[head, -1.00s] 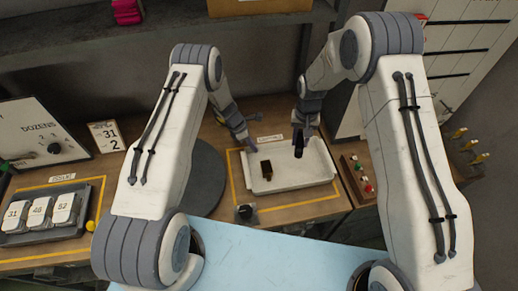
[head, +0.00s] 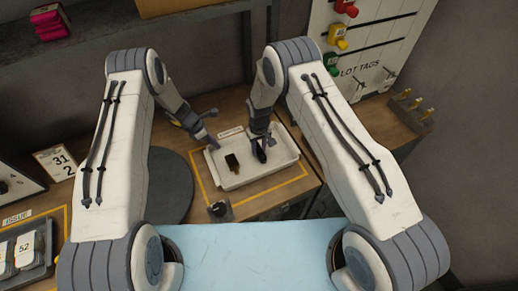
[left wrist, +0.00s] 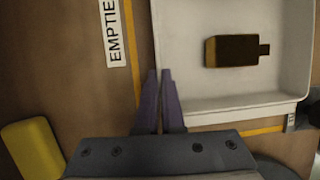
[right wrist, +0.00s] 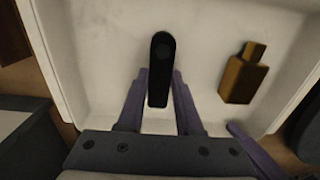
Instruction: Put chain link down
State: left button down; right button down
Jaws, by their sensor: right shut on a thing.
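The chain link is a black, round-ended bar (right wrist: 160,62); in the head view it shows as a dark piece (head: 261,152) over the right half of the white tray (head: 282,168). My right gripper (right wrist: 160,75) is shut on it, pointing down into the tray. I cannot tell whether the link touches the tray floor. My left gripper (left wrist: 160,75) is empty, outside the tray's left edge, near the "EMPTIES" label (left wrist: 113,35). Its fingers are close together with a thin gap between them.
A yellow line frames the tray on the wooden bench. A dark round disc (head: 165,187) lies left of the tray, and a small dark object (head: 219,210) stands in front.

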jog(key=shift+f, duration=0.25)
jog(key=shift+f, duration=0.15)
jog(key=c, duration=0.6)
grip_release()
